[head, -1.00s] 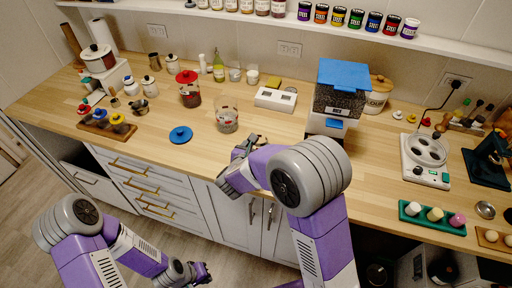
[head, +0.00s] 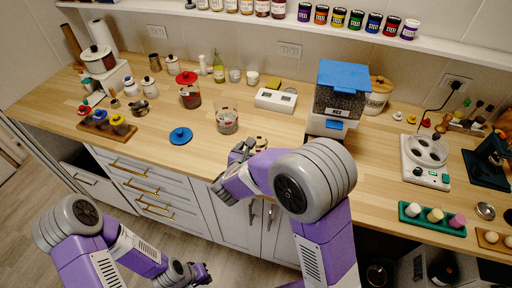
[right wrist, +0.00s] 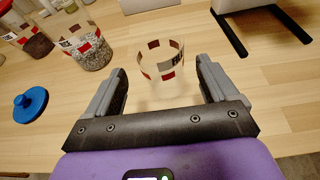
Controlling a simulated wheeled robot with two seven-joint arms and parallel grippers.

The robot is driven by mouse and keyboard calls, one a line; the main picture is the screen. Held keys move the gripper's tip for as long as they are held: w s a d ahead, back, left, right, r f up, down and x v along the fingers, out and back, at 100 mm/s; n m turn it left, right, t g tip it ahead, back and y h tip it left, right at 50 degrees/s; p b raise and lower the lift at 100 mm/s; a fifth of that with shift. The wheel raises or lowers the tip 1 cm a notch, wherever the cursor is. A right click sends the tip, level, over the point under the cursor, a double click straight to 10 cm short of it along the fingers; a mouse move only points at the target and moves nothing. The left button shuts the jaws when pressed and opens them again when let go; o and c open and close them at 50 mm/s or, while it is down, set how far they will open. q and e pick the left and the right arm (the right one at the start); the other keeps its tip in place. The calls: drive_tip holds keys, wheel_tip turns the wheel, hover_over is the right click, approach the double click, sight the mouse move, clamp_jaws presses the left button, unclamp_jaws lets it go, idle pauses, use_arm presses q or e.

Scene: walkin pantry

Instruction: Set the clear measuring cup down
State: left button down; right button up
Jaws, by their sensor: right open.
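The clear measuring cup (right wrist: 162,65), with red and dark marks around its wall, appears upright on the wooden counter in the right wrist view. It stands just beyond and between the spread fingers of my right gripper (right wrist: 160,90), with gaps to both fingers. In the head view the cup (head: 261,143) shows small beside my right gripper (head: 243,150), partly hidden by my arm. My right gripper is open and empty. My left gripper (head: 200,272) hangs low in front of the cabinets, and its jaws are too small to read.
A clear container with grainy contents (head: 227,122) stands left of the cup, with a blue lid (head: 180,135) and a red-lidded jar (head: 189,94) further left. A blue-topped dispenser (head: 338,95) stands to the right. The wooden counter (head: 300,135) is bare between them.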

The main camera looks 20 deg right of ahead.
drive_tip(key=v, duration=1)
